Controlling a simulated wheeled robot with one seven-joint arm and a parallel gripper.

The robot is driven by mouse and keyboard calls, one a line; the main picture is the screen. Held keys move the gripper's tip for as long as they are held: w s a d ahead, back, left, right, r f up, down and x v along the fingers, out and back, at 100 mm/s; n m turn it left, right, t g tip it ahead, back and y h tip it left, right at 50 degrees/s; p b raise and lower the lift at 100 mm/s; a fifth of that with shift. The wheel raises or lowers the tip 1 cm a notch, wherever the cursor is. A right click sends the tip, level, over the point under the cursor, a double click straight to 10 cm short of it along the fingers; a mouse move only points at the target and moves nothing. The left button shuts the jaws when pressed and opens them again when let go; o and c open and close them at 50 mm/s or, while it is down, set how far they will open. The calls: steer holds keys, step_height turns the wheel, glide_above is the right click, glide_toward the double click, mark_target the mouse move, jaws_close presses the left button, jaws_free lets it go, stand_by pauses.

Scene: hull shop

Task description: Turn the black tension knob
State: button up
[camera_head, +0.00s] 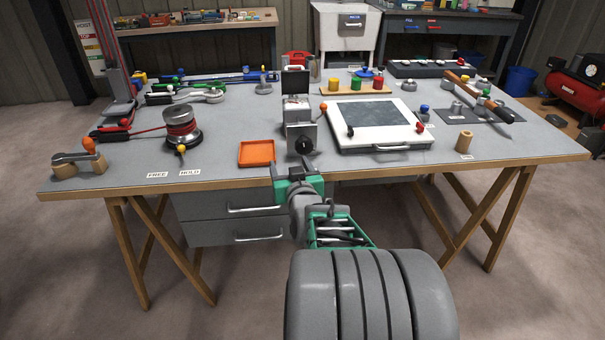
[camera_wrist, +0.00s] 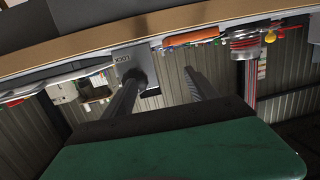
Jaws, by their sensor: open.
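The black tension knob (camera_head: 305,145) is a dark round knob on the front face of a grey upright device (camera_head: 297,112) near the table's front edge. My gripper (camera_head: 290,168) is open and empty, its two fingers apart, just in front of the device. In the head view the knob shows above the fingertips, nearer the right finger. In the wrist view, which is upside down, the fingers of my gripper (camera_wrist: 163,80) point toward the table edge.
An orange tray (camera_head: 257,153) lies left of the device, and a white framed panel (camera_head: 378,143) with a handle lies right. A winch drum with red line (camera_head: 181,128) stands at left. Grey drawers (camera_head: 233,222) hang under the table beside my arm.

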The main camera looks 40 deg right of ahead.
mark_target(305, 149)
steer(key=w+d, duration=0.1)
steer(key=d, duration=0.1)
steer(key=w+d+h, duration=0.1)
steer(key=d, duration=0.2)
steer(key=w+d+m+h, duration=0.1)
steer(key=w+d, duration=0.1)
steer(key=d, duration=0.1)
steer(key=shift+d+t+b, duration=0.25)
steer(key=shift+t+b, duration=0.05)
